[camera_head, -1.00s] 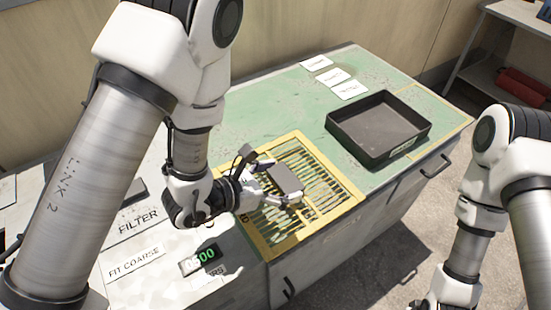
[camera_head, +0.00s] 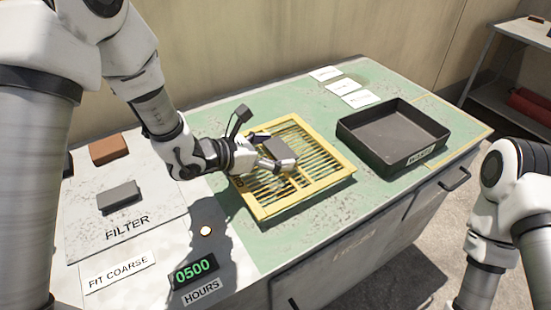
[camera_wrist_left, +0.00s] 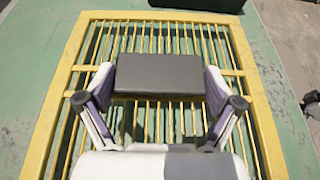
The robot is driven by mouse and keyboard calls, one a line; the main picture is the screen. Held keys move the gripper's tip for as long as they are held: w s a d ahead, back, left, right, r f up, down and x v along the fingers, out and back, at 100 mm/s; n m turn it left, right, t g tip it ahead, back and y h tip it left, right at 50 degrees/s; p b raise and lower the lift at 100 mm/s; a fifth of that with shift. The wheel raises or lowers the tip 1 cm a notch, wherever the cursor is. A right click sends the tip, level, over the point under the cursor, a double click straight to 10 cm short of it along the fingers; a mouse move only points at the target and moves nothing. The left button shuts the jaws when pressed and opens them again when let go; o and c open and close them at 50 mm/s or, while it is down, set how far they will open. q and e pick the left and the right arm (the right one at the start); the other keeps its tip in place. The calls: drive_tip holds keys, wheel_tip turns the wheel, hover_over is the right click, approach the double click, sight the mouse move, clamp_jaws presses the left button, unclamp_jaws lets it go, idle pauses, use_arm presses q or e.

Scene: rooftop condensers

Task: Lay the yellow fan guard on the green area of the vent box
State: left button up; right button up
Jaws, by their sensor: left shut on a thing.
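The yellow fan guard (camera_head: 342,174), a square slatted frame with a dark grey block (camera_head: 279,147) at its middle, is over the green area (camera_head: 240,120) of the vent box (camera_head: 350,255). My left gripper (camera_head: 276,155) is shut on that block, so it holds the guard. In the left wrist view the fingers flank the block (camera_wrist_left: 158,73), and the yellow frame (camera_wrist_left: 252,95) spreads around them. The guard looks roughly level, with green below its slats. I cannot tell whether it touches the top. My right gripper is out of view.
A black tray (camera_head: 440,134) stands to the right of the guard. White cards (camera_head: 343,87) lie behind. On the pale left part are a grey block (camera_head: 119,197), a brown block (camera_head: 108,149), labels and a display reading 0500 (camera_head: 194,272). Green space remains in front of the guard.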

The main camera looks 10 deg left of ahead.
use_arm(q)
wheel_tip(320, 180, down, 2)
drive_tip(key=shift+f, duration=0.25)
drive_tip(key=o, duration=1.2)
drive_tip(key=shift+f, duration=0.1)
drive_tip(key=shift+r, duration=0.3)
drive_tip(key=p+v, duration=0.1)
drive_tip(key=v, duration=1)
drive_tip(key=shift+a, duration=0.1)
drive_tip(key=shift+s+a, duration=0.2)
drive_tip(key=shift+s, duration=0.2)
